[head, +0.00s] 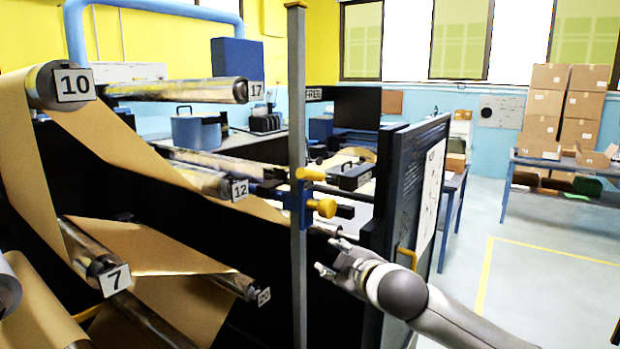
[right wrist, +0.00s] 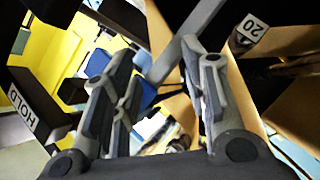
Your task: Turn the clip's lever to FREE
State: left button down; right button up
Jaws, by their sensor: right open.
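The blue clip (head: 299,198) sits on a grey upright post (head: 298,100) in the head view. It has a yellow grip (head: 310,173) on top and a yellow knob (head: 323,207) at its right; I cannot tell which way its lever points. A HOLD label (right wrist: 22,107) shows at the left of the right wrist view. My right gripper (head: 330,257) is open and empty, below and right of the clip, apart from it. Its spread fingers (right wrist: 158,72) also show in the wrist view. My left gripper is out of view.
Kraft paper runs over numbered rollers at the left, with tags 10 (head: 74,85), 12 (head: 240,189) and 7 (head: 115,280). A dark blue panel (head: 405,190) stands close behind my right gripper. Boxes (head: 550,105) stand on a far table; the floor at right is clear.

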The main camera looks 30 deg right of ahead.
jog(key=s+a+r+n+t, duration=0.1)
jog(key=s+a+r+n, duration=0.1)
jog(key=s+a+r, duration=0.4)
jog(key=n+t, duration=0.2)
jog(key=t, duration=0.1)
send_near(313, 175)
jog(key=w+p, duration=0.1)
jog(key=w, duration=0.2)
jog(key=w+d+p, duration=0.1)
jog(key=w+p, duration=0.1)
jog(key=w, duration=0.1)
jog(key=w+p, duration=0.2)
jog(key=w, duration=0.1)
jog(key=shift+w+d+r, duration=0.2)
jog(key=shift+w+d, duration=0.1)
jog(key=shift+w, duration=0.1)
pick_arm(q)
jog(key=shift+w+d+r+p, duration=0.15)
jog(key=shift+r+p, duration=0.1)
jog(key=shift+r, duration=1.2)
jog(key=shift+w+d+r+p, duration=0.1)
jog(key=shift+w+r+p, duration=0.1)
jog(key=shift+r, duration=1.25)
pick_arm(e)
jog(key=shift+w+d+f, duration=0.1)
jog(key=shift+w+f, duration=0.05)
jog(key=shift+w, duration=0.6)
grip_shut()
